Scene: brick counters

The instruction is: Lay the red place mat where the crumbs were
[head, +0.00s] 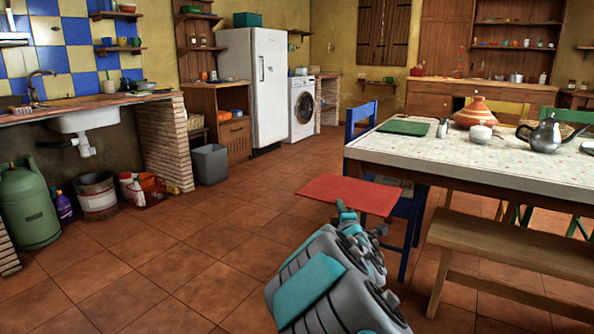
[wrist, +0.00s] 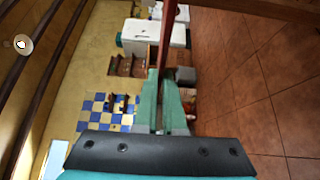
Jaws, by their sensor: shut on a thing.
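The red place mat (head: 350,193) is held flat and roughly level in the air, in front of the near left corner of the dining table (head: 470,160). My gripper (head: 346,213) is shut on its near edge. In the wrist view the mat (wrist: 168,38) shows edge-on as a thin dark red strip, rising from between the fingers of my gripper (wrist: 166,95). The table has a pale patterned top, and its near middle part is bare. I cannot make out any crumbs on it.
On the table are a green place mat (head: 403,127), a shaker (head: 442,128), a striped tagine (head: 478,111), a white bowl (head: 480,134) and a metal teapot (head: 545,135). A blue chair (head: 360,115) and a wooden bench (head: 510,258) flank the table.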

